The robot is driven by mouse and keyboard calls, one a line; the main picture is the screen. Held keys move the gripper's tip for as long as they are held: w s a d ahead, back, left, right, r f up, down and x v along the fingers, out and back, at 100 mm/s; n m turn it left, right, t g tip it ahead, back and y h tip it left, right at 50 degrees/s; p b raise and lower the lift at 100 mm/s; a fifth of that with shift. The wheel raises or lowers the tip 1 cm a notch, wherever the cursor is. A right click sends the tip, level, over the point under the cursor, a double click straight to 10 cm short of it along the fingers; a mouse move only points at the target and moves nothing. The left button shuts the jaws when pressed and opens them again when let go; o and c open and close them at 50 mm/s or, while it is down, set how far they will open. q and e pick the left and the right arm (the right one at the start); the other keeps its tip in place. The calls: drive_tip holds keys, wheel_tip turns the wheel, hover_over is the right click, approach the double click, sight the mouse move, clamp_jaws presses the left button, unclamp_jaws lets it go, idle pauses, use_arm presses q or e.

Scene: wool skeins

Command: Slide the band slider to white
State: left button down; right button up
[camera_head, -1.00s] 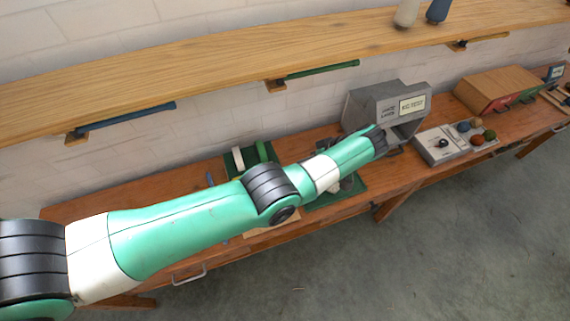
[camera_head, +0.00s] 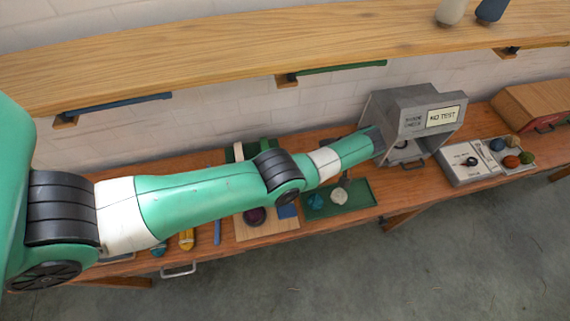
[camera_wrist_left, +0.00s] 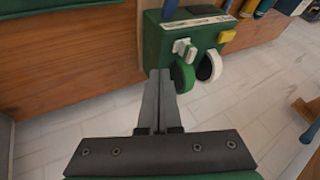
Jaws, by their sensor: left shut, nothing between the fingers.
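In the left wrist view my left gripper (camera_wrist_left: 158,75) is shut and empty. Its fingertips are close to a green box (camera_wrist_left: 155,38) and overlap its lower edge in the picture; I cannot tell whether they touch. The box carries a pale grey knob (camera_wrist_left: 184,48), perhaps the band slider, a yellow block (camera_wrist_left: 227,36), a green ring (camera_wrist_left: 183,76) and a white ring (camera_wrist_left: 209,66). The slider's setting cannot be read. In the head view a green box with a white and a green piece (camera_head: 240,152) shows partly behind my left arm. The left fingers are not clear there.
A knob panel (camera_head: 468,162), a tray of balls (camera_head: 512,155) and a green tray (camera_head: 360,197) are on the bench. A wooden shelf (camera_head: 230,50) runs above.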

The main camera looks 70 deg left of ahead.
use_arm(q)
drive_tip(key=shift+s+a+f+p, duration=0.5)
drive_tip(key=shift+s+f, duration=0.2)
drive_tip(key=shift+s, duration=0.35)
drive_tip(key=shift+s+a+f+p, duration=0.45)
drive_tip(key=shift+s+f+p, duration=0.15)
drive_tip(key=shift+s, duration=0.4)
drive_tip(key=shift+s+a+f+p, duration=0.45)
drive_tip(key=shift+s+f, duration=0.3)
drive_tip(key=shift+s, duration=0.3)
use_arm(e)
drive_tip(key=shift+r, duration=1.55)
drive_tip(key=shift+r, duration=0.15)
